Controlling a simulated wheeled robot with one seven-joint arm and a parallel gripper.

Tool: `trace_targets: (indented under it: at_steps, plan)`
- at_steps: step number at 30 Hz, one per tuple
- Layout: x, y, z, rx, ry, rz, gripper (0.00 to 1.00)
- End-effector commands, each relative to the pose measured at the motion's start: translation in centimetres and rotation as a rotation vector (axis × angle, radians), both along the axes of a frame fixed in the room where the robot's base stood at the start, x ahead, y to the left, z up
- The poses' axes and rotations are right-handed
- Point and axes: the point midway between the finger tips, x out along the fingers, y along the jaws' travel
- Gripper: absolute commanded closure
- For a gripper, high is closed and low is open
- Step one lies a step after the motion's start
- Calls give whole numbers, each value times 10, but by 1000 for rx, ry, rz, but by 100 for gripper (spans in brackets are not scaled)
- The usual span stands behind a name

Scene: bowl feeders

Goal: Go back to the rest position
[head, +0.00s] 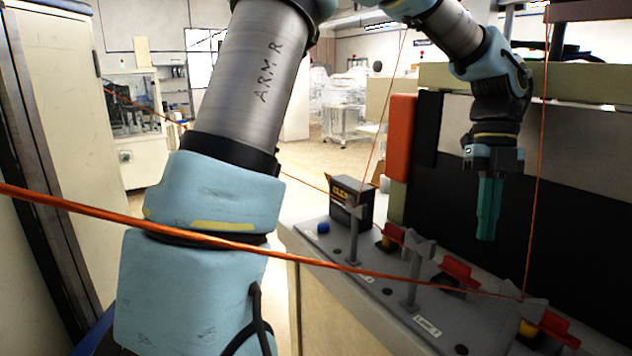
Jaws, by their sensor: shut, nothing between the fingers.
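My gripper (488,237) shows in the head view at the upper right, at the end of my raised arm. Its teal fingers point straight down and are together, with nothing between them. It hangs in the air in front of a dark panel (575,215), above the grey fixture plate (372,310). It looks apart from everything on the plate, though its exact distance to the panel cannot be told.
The grey plate carries upright grey holders (410,292), red clamps (460,272), a blue button (323,228) and a dark box (350,203). Orange cords (330,264) cross the view. A cream cabinet (62,120) stands at left. Open floor shows behind.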

Motion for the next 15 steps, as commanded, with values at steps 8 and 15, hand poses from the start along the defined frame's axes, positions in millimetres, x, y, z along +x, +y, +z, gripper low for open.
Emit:
trace_targets:
  at_steps: [8,15]
  plan:
    - [19,27,-17,64,-57,284,100]
    - [47,78,-40,151,-137,758,100]
